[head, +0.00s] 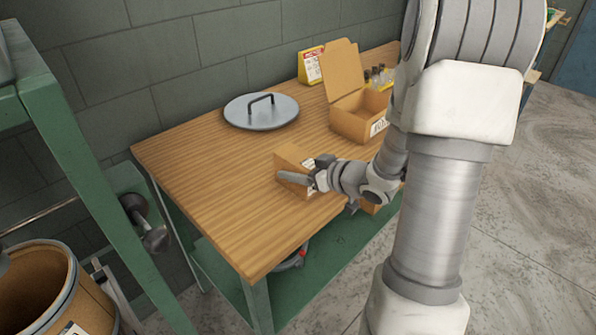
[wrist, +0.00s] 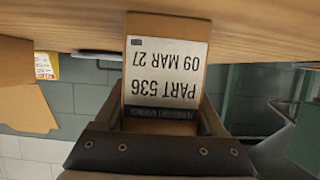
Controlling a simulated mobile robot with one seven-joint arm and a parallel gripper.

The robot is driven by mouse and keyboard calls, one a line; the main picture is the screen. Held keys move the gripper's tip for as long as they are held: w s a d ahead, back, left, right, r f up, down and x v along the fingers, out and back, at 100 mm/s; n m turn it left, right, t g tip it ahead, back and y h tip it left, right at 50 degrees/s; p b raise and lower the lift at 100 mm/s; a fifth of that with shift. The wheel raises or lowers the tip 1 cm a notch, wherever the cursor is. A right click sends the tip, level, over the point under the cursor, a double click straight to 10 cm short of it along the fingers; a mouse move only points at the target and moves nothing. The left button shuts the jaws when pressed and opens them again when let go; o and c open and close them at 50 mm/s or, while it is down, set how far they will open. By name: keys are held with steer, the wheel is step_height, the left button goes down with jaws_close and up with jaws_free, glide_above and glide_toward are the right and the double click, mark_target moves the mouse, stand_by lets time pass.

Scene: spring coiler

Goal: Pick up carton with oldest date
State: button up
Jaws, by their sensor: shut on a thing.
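A small brown carton (head: 290,163) is at my gripper (head: 312,178), over the wooden table near its front edge. The wrist view shows this carton (wrist: 165,75) between the two fingers of my gripper (wrist: 168,118), which is shut on it. Its white label appears upside down and reads "PART 536" and "09 MAR 27". I cannot tell whether the carton touches the table top. An open carton (head: 352,118) with a raised flap and a white label stands further back on the table. Another carton (head: 370,208) shows partly below my wrist, mostly hidden.
The wooden table (head: 200,165) has free room at its left and front. A round grey lid (head: 261,111) with a handle lies at the back. A yellow-and-white sign (head: 311,65) and small bottles (head: 378,76) stand behind. A green frame (head: 85,150) and a drum (head: 45,290) are at left.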

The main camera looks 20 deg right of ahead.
jaws_close()
steer(key=shift+r, duration=0.1)
